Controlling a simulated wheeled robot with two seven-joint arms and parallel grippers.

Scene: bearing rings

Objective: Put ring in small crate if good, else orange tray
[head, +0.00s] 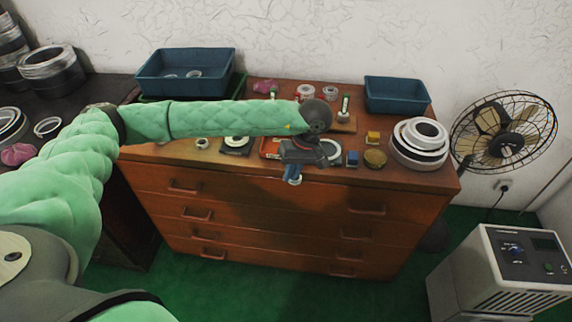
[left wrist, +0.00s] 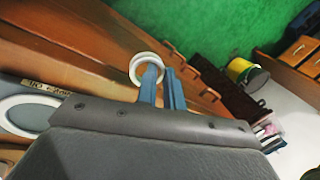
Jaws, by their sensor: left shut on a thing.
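My left gripper (head: 292,172) hangs just past the front edge of the dresser top, fingers down, shut on a small pale ring (head: 295,181). In the left wrist view the ring (left wrist: 135,69) shows at the tips of the blue fingers (left wrist: 161,80), partly hidden by them. I cannot tell the ring's condition from here. The smaller blue crate (head: 397,105) stands at the back right of the dresser top. An orange-red tray (head: 267,150) lies near the middle, largely hidden behind my left arm and gripper. My right gripper is out of view.
A larger blue crate (head: 184,85) stands back left with rings in it. Stacked white rings (head: 420,158) stand at the right end. A brass disc (head: 375,158), a blue block (head: 352,158) and a yellow block (head: 373,137) lie near them. A fan (head: 503,130) stands beyond.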

